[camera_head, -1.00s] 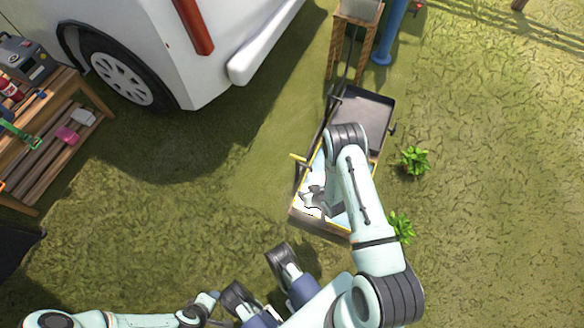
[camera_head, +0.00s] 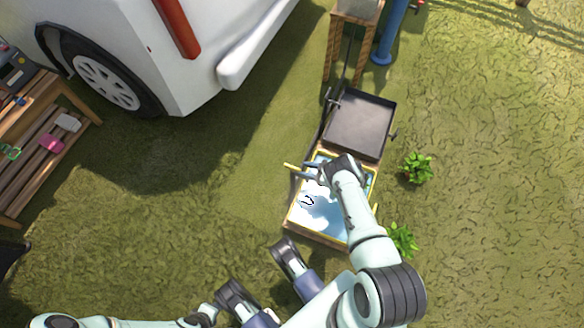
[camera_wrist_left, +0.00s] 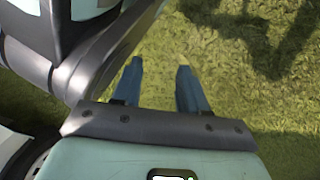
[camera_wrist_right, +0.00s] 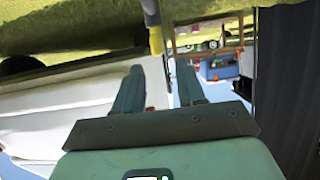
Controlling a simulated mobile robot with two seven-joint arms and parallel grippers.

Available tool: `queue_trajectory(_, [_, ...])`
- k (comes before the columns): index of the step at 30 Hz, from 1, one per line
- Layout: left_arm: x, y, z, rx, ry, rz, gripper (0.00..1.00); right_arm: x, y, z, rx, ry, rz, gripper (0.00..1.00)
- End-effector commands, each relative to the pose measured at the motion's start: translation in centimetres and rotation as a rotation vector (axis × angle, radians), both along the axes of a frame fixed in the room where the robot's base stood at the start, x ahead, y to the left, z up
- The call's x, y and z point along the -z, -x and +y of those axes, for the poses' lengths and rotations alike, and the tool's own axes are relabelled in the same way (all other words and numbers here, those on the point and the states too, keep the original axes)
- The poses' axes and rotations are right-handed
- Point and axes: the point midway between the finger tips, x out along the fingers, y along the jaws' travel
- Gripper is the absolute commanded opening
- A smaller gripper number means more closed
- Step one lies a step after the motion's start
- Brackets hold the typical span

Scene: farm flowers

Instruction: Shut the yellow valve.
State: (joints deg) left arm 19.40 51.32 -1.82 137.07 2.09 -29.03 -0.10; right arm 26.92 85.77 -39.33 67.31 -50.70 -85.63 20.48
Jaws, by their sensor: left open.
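The yellow valve (camera_head: 290,167) shows in the head view as a short yellow handle at the left edge of a yellow-rimmed tray (camera_head: 291,215). In the right wrist view the yellow piece (camera_wrist_right: 156,40) sits just beyond my fingertips. My right gripper (camera_head: 306,171) is at the tray's upper left, pointing left close to the handle. The right wrist view shows its fingers (camera_wrist_right: 160,70) apart; I cannot tell whether they touch the handle. My left gripper (camera_wrist_left: 158,70) is open and empty over grass in the left wrist view.
A dark square pan (camera_head: 360,122) adjoins the tray's far side. Green plants (camera_head: 417,167) stand to its right. A white vehicle (camera_head: 190,60) stands at the upper left, beside a wooden shelf (camera_head: 40,150). A blue post (camera_head: 389,38) stands behind. Grass left of the tray is open.

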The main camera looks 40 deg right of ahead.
Motion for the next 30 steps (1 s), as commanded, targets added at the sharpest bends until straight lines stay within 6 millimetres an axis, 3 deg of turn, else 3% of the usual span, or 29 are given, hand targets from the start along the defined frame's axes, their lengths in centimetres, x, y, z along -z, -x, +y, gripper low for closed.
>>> queue_trajectory(4, [1.8, 2.2, 0.3, -0.007, 0.004, 0.072, 0.43, 1.5, -2.6, 1.5, -0.004, 0.000, -0.001, 0.39])
queue_trajectory(10, [2.8, 4.3, 0.6, -0.014, 0.008, 0.144, 0.43, 2.5, -5.0, 2.6, -0.002, 0.002, 0.000, 0.39])
queue_trajectory(23, [3.1, 5.2, 0.6, -0.016, 0.012, 0.173, 0.43, 2.8, -5.9, 3.0, 0.002, 0.001, 0.001, 0.39])
queue_trajectory(25, [3.1, 5.2, 0.6, -0.015, 0.011, 0.172, 0.43, 2.8, -5.9, 3.0, 0.002, 0.001, 0.001, 0.23])
queue_trajectory(27, [3.1, 5.2, 0.6, -0.015, 0.011, 0.172, 0.43, 2.8, -5.9, 3.0, 0.002, 0.001, 0.001, 0.00])
queue_trajectory(30, [3.1, 5.2, 0.6, -0.015, 0.012, 0.171, 0.43, 2.7, -5.9, 3.0, 0.002, 0.001, 0.001, 0.00])
